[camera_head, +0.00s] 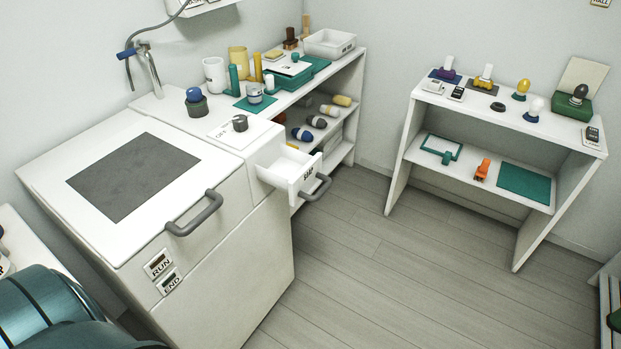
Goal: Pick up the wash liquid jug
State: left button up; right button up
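I cannot tell for sure which thing is the wash liquid jug. A white cylindrical container (214,74) and a yellow container (238,61) stand upright at the back of the left counter. Neither of my grippers is in view.
A white washer-like unit with a grey-handled lid (118,213) fills the left. A small drawer (290,174) stands open beside it. A white two-level table (507,118) with small items stands at the right. The wooden floor (400,270) between is clear.

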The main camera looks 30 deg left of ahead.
aim_at(215, 67)
jog(key=u, duration=1.2)
